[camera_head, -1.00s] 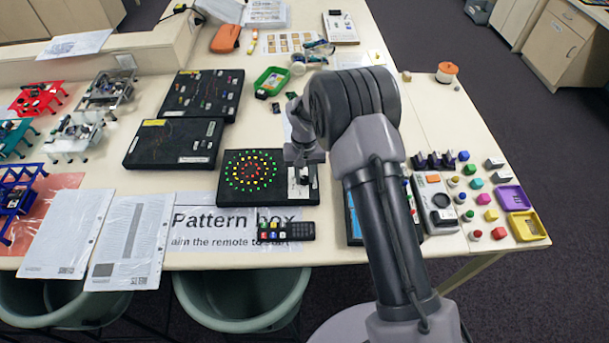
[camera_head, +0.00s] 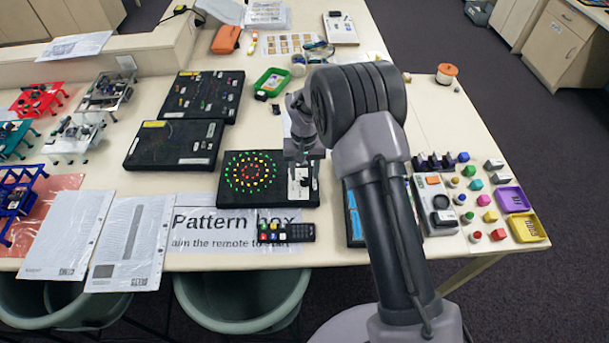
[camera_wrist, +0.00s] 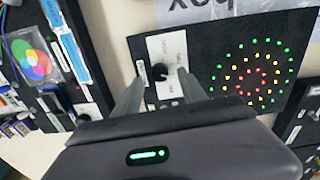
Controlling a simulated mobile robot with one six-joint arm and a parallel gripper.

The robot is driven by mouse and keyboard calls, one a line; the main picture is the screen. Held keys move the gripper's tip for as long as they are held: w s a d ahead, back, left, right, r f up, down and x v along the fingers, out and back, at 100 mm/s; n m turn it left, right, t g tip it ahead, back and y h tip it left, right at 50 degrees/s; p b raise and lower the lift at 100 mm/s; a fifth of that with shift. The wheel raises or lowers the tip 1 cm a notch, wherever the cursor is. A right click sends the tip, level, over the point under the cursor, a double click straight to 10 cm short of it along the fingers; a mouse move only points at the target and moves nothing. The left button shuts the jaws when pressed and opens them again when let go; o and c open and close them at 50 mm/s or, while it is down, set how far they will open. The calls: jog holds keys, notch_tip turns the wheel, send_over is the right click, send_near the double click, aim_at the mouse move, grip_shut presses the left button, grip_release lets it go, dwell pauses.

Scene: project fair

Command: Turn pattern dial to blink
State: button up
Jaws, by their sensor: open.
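The pattern box (camera_head: 233,198) is a black panel with rings of green, yellow and red lights. It also shows in the wrist view (camera_wrist: 205,52). At its right end is a pale plate (camera_wrist: 167,50) with small lettering too blurred to read. The black pattern dial (camera_wrist: 158,71) sits on this plate. My gripper (camera_wrist: 160,88) is open, with one finger on each side of the dial in the wrist view. I cannot tell whether either finger touches it. In the head view my gripper (camera_head: 303,164) is above the plate and hides part of it.
A remote (camera_head: 287,232) lies on the "Pattern box" sign (camera_head: 185,222) in front of the box. Two black boards (camera_head: 172,160) lie behind left. A blue-labelled panel (camera_head: 354,215) and a grey device (camera_head: 436,205) lie to the right, beside several coloured knobs.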

aim_at(305, 180)
notch_tip(305, 180, up, 15)
jog(key=p, duration=0.1)
jog(key=shift+p, duration=0.4)
jog(key=s+d+r+m+t+y+b, duration=0.1)
jog(key=s+d+r+t+b, duration=0.15)
jog(key=s+b, duration=0.45)
jog(key=s+d+r+m+t+b, duration=0.15)
jog(key=s+d+r+b, duration=0.35)
jog(key=s, duration=0.5)
jog(key=s+f+m+t+y+b, duration=0.1)
jog(key=s+f+b, duration=0.5)
jog(key=s, duration=0.8)
jog(key=shift+f+m+t, duration=0.4)
jog(key=shift+f+m, duration=0.25)
jog(key=shift+f, duration=0.3)
dwell(1.1)
